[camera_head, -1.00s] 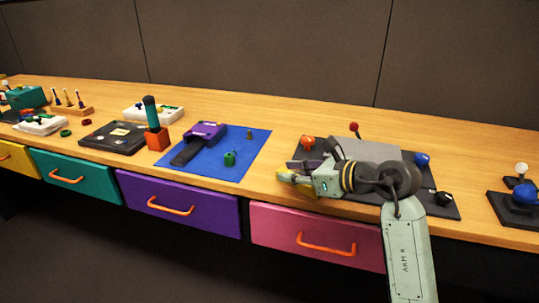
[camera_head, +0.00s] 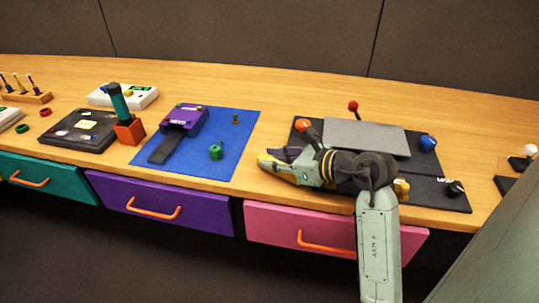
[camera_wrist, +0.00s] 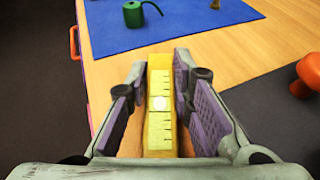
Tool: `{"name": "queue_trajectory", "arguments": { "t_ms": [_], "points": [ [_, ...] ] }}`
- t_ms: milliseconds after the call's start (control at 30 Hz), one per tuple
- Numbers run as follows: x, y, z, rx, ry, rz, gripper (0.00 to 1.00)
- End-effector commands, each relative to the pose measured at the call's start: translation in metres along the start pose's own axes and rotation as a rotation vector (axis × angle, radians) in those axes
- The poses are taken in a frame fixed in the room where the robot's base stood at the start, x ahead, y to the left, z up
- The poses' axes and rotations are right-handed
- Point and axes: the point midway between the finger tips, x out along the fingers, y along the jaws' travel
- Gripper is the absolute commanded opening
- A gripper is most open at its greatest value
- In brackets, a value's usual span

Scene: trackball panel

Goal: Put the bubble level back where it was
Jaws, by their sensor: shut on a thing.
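In the head view my gripper (camera_head: 272,163) points left over the table's front, by the left edge of the black trackball panel (camera_head: 440,197). Only the yellow end of the level (camera_head: 264,158) shows there; the rest is hidden by the fingers. I cannot tell how high it is above the table.
A blue mat (camera_head: 240,130) with a purple device (camera_head: 186,118) and a green can (camera_head: 215,152) lies left. The panel bears a grey plate (camera_head: 365,138), an orange knob (camera_head: 307,128) and a blue ball (camera_head: 428,143). Bare wood lies between mat and panel.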

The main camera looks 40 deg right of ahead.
Motion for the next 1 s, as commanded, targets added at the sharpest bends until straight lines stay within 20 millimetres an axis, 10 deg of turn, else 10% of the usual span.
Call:
{"name": "queue_trajectory", "arguments": {
  "t_ms": [433, 500, 1000],
  "points": [
    [0.0010, 0.0020, -0.0087, -0.001, 0.000, 0.000, 0.00],
    [0.0003, 0.0020, -0.0071, 0.000, 0.000, 0.000, 0.25],
    [0.0002, 0.0019, -0.0069, 0.000, 0.000, -0.001, 0.41]
  ]
}}
